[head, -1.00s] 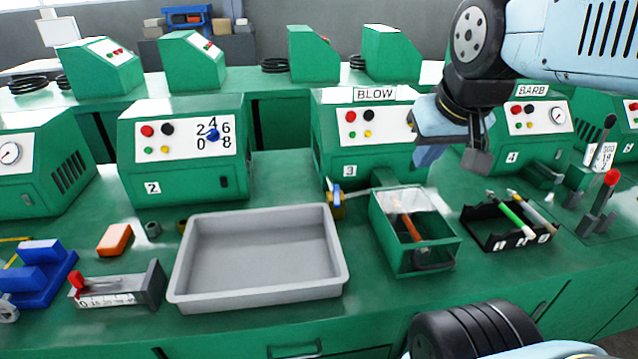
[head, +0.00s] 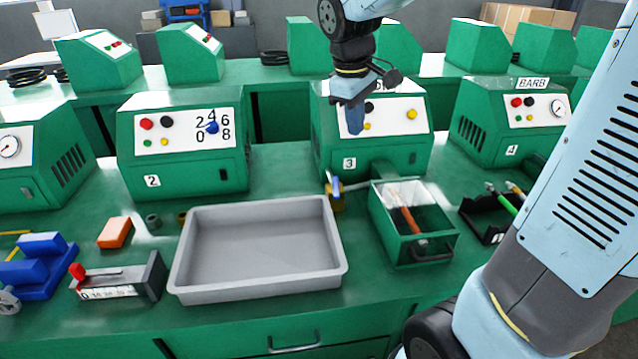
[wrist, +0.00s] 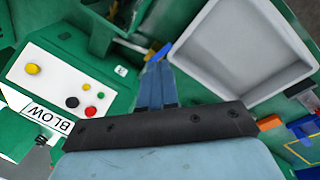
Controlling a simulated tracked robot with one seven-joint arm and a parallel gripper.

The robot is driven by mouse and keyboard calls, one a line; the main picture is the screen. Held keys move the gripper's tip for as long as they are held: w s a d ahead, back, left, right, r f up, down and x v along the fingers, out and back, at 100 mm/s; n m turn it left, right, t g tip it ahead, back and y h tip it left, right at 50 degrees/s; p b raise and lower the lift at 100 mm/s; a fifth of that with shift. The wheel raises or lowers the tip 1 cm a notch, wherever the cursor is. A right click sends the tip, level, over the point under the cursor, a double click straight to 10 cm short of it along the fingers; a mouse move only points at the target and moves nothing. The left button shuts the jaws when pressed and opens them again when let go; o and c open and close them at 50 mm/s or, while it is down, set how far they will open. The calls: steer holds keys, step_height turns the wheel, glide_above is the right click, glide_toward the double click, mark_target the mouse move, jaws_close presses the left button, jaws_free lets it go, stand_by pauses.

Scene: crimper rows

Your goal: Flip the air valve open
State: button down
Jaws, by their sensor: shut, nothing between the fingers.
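The air valve (head: 335,197) has a brass-yellow body and a small blue lever. It sits at the front left foot of green machine 3, just behind the right end of the grey tray. In the head view its lever points up. My gripper (head: 355,128) points down in front of machine 3's panel, above the valve and apart from it. Its fingers are together and empty. In the wrist view the valve (wrist: 151,54) shows just beyond the tips of my gripper (wrist: 156,66), and the blue lever lies partly by the fingertips.
The grey tray (head: 187,258) lies left of the valve. Machine 3's panel (head: 390,115) with buttons rises behind. The BLOW sign (wrist: 45,115) shows in the wrist view.

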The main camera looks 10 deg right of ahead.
mark_target(336, 190)
steer(key=w+a+f+n+g+h, duration=0.25)
steer(key=w+a+f+n, duration=0.45)
steer(key=w+a+f, duration=0.4)
steer(key=shift+s+d+r+x, duration=0.15)
steer(key=shift+d+x, duration=0.2)
steer(key=shift+x, duration=1.65)
steer(key=shift+s+d+r+x, duration=0.15)
steer(key=shift+d+x, duration=0.25)
steer(key=shift+x, duration=1.6)
steer(key=shift+s+d+r+x, duration=0.15)
steer(key=shift+d+x, duration=0.2)
steer(key=shift+x, duration=1.6)
steer(key=shift+s+d+n+t, duration=0.25)
steer(key=shift+d+n+t, duration=0.2)
steer(key=shift+d+n, duration=0.35)
steer(key=shift+s+d+n, duration=0.1)
steer(key=shift+d+n, duration=0.05)
steer(key=shift+n, duration=0.35)
